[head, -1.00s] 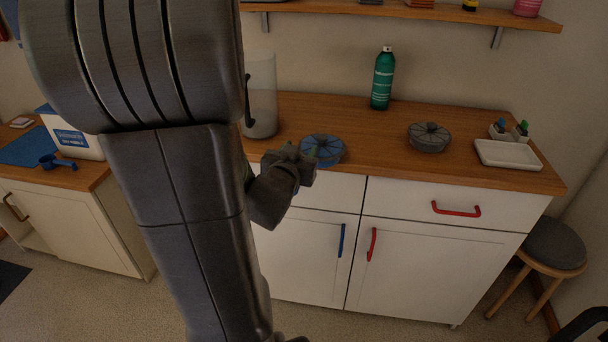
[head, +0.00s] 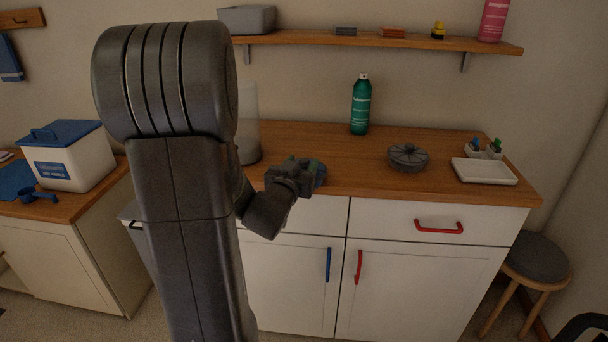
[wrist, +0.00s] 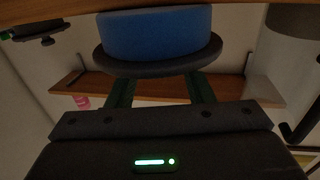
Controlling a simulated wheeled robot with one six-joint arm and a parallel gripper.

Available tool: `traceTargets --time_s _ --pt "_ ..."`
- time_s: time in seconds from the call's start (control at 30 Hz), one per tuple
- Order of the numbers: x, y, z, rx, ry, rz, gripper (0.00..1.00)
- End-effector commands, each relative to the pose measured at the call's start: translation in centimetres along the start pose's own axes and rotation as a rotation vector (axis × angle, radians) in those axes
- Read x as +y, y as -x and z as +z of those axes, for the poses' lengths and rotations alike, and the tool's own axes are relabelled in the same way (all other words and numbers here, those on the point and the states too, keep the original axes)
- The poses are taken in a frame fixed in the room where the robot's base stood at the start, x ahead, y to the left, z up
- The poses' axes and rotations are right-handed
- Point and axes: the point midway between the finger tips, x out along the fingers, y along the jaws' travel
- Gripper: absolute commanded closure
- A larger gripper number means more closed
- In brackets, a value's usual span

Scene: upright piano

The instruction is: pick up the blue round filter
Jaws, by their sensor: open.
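The blue round filter (head: 321,174) is on the wooden counter near its front edge, mostly hidden behind my gripper (head: 292,176) in the head view. In the wrist view the blue filter (wrist: 155,36) fills the top middle, a blue drum with a wide dark disc. My gripper (wrist: 161,88) is open there, its two dark green fingers spread apart and pointing at the filter. The fingertips end at the dark disc, and I cannot tell whether they touch it.
A similar grey round filter (head: 408,157) lies farther right on the counter (head: 345,184). Near it are a green spray can (head: 361,104), a white tray (head: 484,171) and a small marker holder (head: 484,149). A clear container (head: 248,125) stands behind my arm. A shelf (head: 300,40) runs above.

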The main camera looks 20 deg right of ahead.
Motion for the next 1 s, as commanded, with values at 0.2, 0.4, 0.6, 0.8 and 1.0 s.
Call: traceTargets --time_s 0.2,0.4,0.6,0.8,1.0 --pt "0.1 -3.3 0.2 -0.001 0.001 0.002 0.53" --pt "0.1 -4.3 0.1 0.001 0.001 0.000 0.53" --pt "0.0 -4.2 0.1 0.000 0.001 0.000 0.65" --pt "0.0 -4.2 0.1 0.000 0.001 0.000 1.00" --pt "0.0 -4.2 0.1 0.000 0.001 0.000 1.00"
